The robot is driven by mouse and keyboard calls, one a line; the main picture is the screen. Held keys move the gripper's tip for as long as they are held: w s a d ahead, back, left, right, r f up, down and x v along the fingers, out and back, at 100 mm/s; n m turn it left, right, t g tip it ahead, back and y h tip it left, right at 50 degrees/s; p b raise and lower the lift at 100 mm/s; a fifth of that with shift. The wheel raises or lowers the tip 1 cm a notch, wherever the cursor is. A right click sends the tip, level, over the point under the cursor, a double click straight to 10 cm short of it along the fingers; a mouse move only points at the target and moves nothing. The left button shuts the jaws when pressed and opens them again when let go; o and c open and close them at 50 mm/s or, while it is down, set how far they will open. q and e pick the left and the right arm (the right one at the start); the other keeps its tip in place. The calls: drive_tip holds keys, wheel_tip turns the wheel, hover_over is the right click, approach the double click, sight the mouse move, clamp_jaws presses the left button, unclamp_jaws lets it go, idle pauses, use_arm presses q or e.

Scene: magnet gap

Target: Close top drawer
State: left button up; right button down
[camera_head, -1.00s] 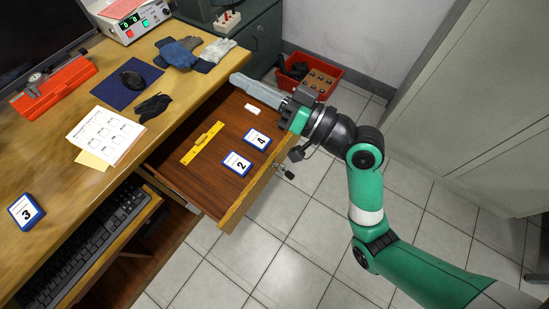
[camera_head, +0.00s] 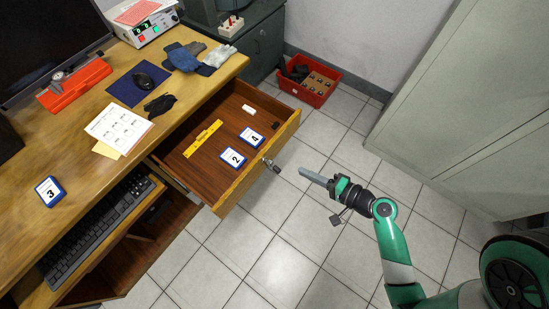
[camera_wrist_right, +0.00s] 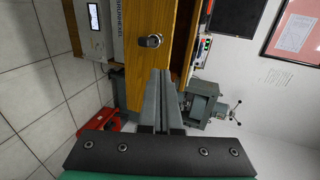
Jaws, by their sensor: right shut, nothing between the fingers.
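The top drawer (camera_head: 250,178) is pulled out from the wooden desk. My left gripper is not in view.
A red bin (camera_head: 311,84) stands on the floor behind the drawer. A grey cabinet (camera_head: 470,110) stands at right. The tiled floor before the drawer is clear.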

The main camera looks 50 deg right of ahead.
drive_tip(key=w+f+b, duration=0.1)
drive_tip(key=b, duration=0.2)
approach(267, 152)
drive_tip(key=x, duration=0.5)
drive_tip(key=shift+w+a+f, duration=0.1)
drive_tip(key=shift+w+f, duration=0.05)
drive_tip(key=shift+f, duration=0.1)
drive_tip(key=shift+w+r+b, duration=0.1)
drive_tip(key=shift+w+b, duration=0.2)
drive_tip(key=shift+w, duration=0.3)
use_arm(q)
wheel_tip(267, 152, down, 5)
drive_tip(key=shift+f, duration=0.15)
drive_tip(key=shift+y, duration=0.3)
